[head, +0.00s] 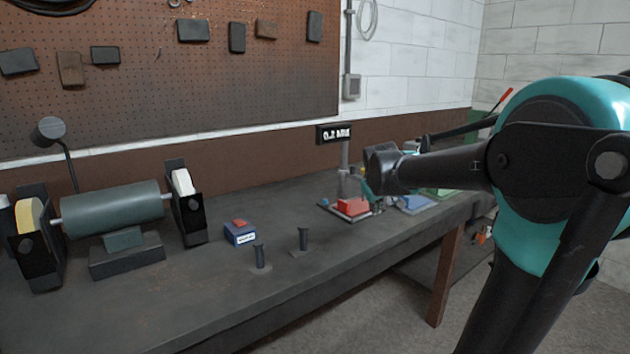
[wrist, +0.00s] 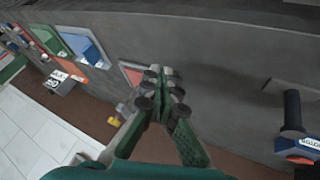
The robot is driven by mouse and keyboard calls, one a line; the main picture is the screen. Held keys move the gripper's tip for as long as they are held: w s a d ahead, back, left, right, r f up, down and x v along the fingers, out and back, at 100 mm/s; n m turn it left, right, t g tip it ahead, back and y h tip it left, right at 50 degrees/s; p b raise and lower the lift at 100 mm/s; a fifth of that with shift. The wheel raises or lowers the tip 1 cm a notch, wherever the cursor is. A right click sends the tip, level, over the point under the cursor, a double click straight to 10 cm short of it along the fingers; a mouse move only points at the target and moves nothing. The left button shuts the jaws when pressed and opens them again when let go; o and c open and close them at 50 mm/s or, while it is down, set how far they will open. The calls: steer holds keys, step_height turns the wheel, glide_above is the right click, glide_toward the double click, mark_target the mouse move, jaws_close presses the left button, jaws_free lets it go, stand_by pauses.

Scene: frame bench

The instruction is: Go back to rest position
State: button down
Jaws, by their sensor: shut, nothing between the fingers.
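My gripper (wrist: 160,78) shows in the wrist view with its green fingers together and nothing between them. It is over the grey bench (wrist: 215,70).
A bench grinder (head: 112,212) stands at the left. A blue box with a red button (head: 239,234) and two dark posts (head: 261,257) (head: 303,240) stand mid-bench. A blue tray (head: 412,204) lies at the right. The front bench is clear.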

steer(key=s+f+m+g, duration=0.1)
steer(key=s+f+m, duration=0.1)
steer(key=s+f, duration=0.8)
steer(key=s+f+m+g+y, duration=0.1)
steer(key=s+f+m+g, duration=0.1)
steer(key=s+f, duration=0.9)
steer(key=s, duration=0.6)
steer(key=shift+d+f+y, duration=0.25)
steer(key=shift+y, duration=0.05)
